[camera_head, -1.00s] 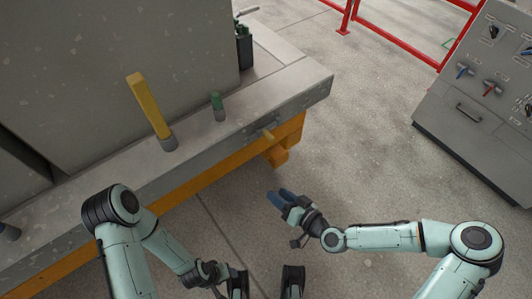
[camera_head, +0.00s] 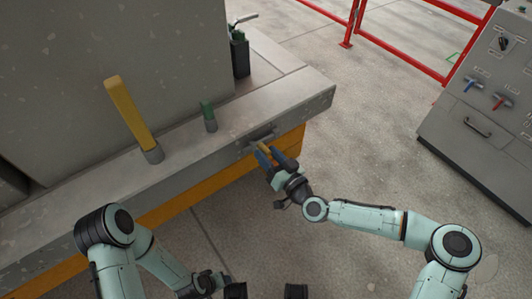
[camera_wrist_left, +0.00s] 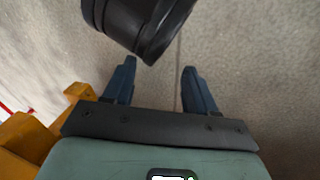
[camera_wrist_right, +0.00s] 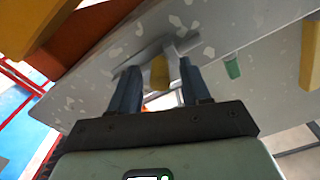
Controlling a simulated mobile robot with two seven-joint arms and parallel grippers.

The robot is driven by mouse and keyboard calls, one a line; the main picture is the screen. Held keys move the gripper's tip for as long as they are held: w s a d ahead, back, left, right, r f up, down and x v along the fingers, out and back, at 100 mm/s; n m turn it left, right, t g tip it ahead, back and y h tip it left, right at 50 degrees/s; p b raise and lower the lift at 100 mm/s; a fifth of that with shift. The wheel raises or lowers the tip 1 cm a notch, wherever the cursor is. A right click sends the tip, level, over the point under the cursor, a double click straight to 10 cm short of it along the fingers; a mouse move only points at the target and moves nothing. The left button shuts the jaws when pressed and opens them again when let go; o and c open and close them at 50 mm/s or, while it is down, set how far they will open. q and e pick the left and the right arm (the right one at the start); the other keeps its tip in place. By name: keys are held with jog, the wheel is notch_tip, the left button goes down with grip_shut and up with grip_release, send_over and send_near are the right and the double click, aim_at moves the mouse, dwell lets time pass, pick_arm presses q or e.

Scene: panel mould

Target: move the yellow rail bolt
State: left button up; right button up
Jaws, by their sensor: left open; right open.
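The yellow rail bolt (camera_head: 264,147) is a short yellow piece at a dark recess in the front face of the grey rail (camera_head: 215,142). It also shows in the right wrist view (camera_wrist_right: 159,73). My right gripper (camera_head: 272,154) is open at the rail's front face, its blue fingers on either side of the bolt. In the right wrist view the bolt shows between the fingertips; I cannot tell whether they touch it. My left gripper (camera_wrist_left: 157,75) is open and empty, low over the floor, with its fingers out of the head view.
A tall yellow bar (camera_head: 130,115) and a short green peg (camera_head: 208,117) stand on the rail beside a large grey panel (camera_head: 110,55). An orange beam (camera_head: 195,189) runs under the rail. A control cabinet (camera_head: 470,155) stands right; floor between is free.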

jog(key=shift+w+a, duration=0.45)
jog(key=shift+w, duration=0.1)
pick_arm(q)
jog(key=shift+w+a+f, duration=0.1)
jog(key=shift+w, duration=0.1)
pick_arm(e)
grip_shut()
pick_arm(q)
jog(key=w, duration=0.1)
jog(key=w+a+f+b, duration=0.1)
jog(key=f+t+b, duration=0.1)
jog(key=shift+w+a+y, duration=0.3)
jog(key=shift+w, duration=0.1)
pick_arm(e)
jog(key=w+d, duration=0.1)
jog(key=d, duration=0.1)
jog(key=w+d, duration=0.2)
jog(key=shift+w+d, duration=0.15)
jog(key=shift+d, duration=0.15)
grip_release()
jog(key=shift+d, duration=0.1)
pick_arm(q)
jog(key=shift+d, duration=0.1)
